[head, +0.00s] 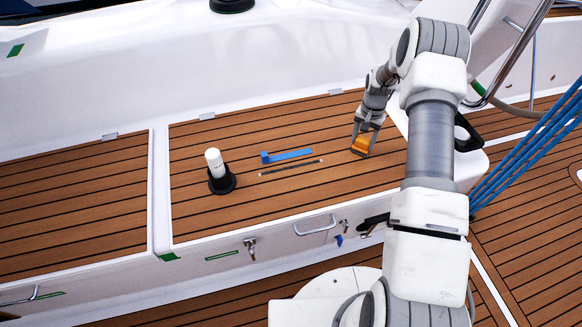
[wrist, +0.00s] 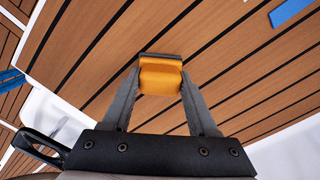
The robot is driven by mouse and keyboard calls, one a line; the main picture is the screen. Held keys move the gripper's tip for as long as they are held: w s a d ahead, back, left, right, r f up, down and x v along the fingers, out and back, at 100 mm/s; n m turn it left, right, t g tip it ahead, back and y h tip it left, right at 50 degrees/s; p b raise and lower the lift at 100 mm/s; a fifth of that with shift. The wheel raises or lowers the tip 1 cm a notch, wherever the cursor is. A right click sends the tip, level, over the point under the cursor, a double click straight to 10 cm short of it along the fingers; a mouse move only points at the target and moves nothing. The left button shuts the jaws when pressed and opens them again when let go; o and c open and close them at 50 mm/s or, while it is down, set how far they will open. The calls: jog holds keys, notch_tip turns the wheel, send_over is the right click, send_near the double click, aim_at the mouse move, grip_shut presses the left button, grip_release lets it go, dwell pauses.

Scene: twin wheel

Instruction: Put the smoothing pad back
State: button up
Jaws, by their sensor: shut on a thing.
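The smoothing pad is an orange block with a dark edge strip (head: 361,145). It is at the right part of the slatted wooden seat in the head view. My gripper (head: 362,138) points down and is shut on the pad. In the wrist view the pad (wrist: 160,78) sits between the two grey fingertips, its dark strip at the far side. The pad is at or just above the wood; I cannot tell whether it touches.
A blue strip (head: 290,156) and a thin dark rod (head: 290,168) lie left of the pad. A white cylinder in a black base (head: 216,165) stands further left. Blue ropes (head: 535,145) and a metal rail (head: 512,50) are at right. Bare wood surrounds the pad.

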jog(key=shift+f, duration=0.3)
jog(key=o, duration=1.6)
jog(key=shift+c, duration=0.2)
notch_tip(320, 180, up, 18)
jog(key=p, duration=0.5)
jog(key=shift+f, duration=0.25)
